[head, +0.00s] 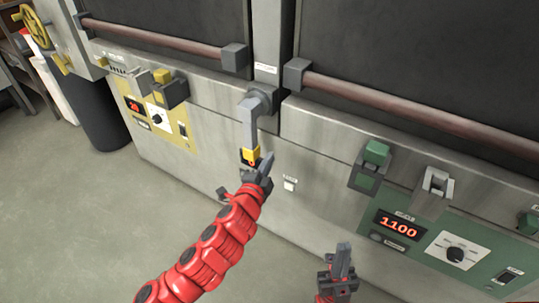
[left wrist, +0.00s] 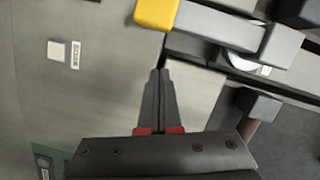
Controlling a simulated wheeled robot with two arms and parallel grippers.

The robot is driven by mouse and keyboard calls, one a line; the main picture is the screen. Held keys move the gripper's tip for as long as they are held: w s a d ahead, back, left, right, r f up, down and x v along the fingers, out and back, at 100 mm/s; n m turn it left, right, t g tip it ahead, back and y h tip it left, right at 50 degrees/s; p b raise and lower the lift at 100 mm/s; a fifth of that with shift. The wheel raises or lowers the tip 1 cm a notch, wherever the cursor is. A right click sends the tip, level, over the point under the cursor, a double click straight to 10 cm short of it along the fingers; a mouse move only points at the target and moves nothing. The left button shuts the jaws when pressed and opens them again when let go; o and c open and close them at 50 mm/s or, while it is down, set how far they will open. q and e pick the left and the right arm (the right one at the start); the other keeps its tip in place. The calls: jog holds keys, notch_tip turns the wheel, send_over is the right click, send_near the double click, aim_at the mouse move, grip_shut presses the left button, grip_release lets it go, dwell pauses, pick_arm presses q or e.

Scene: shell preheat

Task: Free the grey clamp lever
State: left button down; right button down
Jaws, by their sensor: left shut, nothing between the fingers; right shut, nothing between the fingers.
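The grey clamp lever (head: 248,122) hangs from a dark pivot block (head: 262,98) on the post between the two furnace doors and points down. Its end is a yellow tip (head: 249,155). In the left wrist view the grey lever (left wrist: 220,25) and its yellow tip (left wrist: 157,13) lie at the top. My left gripper (head: 266,163) is shut and empty, close by the yellow tip; in the left wrist view its fingertips (left wrist: 160,73) sit apart from the tip. My right gripper (head: 343,252) is shut and empty, low in front of the right panel.
A yellow control panel (head: 143,130) reads 20 at left; a green panel (head: 480,243) reads 1100 at right. Door rails (head: 170,38) run along both doors. A green-topped block (head: 376,153) and a grey bracket (head: 436,187) stick out at right. Floor is clear at lower left.

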pick_arm(q)
jog(key=f+v, duration=0.1)
jog(key=v, duration=0.8)
jog(key=shift+a, duration=0.2)
jog(key=shift+s, duration=0.1)
